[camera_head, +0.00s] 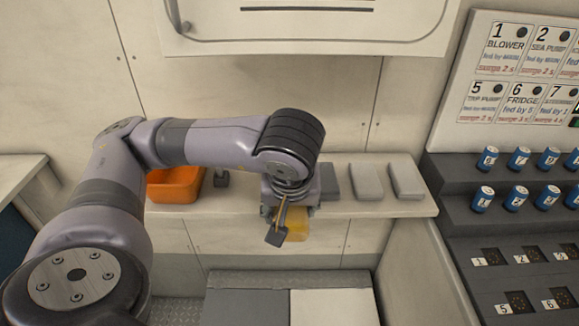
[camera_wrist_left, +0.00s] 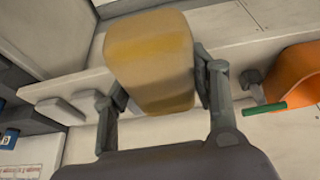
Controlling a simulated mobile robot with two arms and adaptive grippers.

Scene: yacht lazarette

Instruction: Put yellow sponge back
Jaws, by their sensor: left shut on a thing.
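The yellow sponge (camera_head: 296,226) is a rounded block held in front of the shelf in the head view. It fills the middle of the left wrist view (camera_wrist_left: 150,60), between the two fingers. My left gripper (camera_head: 286,212) is shut on the sponge, with a finger on each side of it. The gripper and wrist hide part of the sponge in the head view. My right gripper is in neither view.
A narrow shelf (camera_head: 345,207) runs along the wall. It carries an orange bin (camera_head: 174,186) at left and grey pads (camera_head: 367,182) at right. A green bar (camera_wrist_left: 265,109) shows by the bin. Blue cans (camera_head: 519,158) stand on a stepped rack at far right.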

